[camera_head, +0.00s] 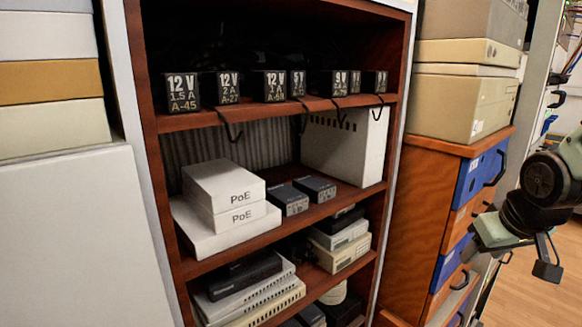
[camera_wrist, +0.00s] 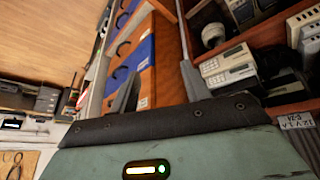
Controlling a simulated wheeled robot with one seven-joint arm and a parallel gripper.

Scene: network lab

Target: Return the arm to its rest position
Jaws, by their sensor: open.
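My arm (camera_head: 545,190) enters at the right edge of the head view, in front of the drawer cabinet and to the right of the shelf. My gripper (camera_wrist: 162,70) shows in the wrist view with its two grey fingers spread apart and nothing between them. The drawer fronts show beyond the gap.
The brown shelf (camera_head: 290,112) holds labelled power adapters, white PoE boxes (camera_head: 225,185) and several network devices. A wooden cabinet (camera_head: 426,205) with blue and orange drawers stands right of it, with beige cases (camera_head: 462,105) on top. Wooden floor (camera_head: 535,300) shows at the lower right.

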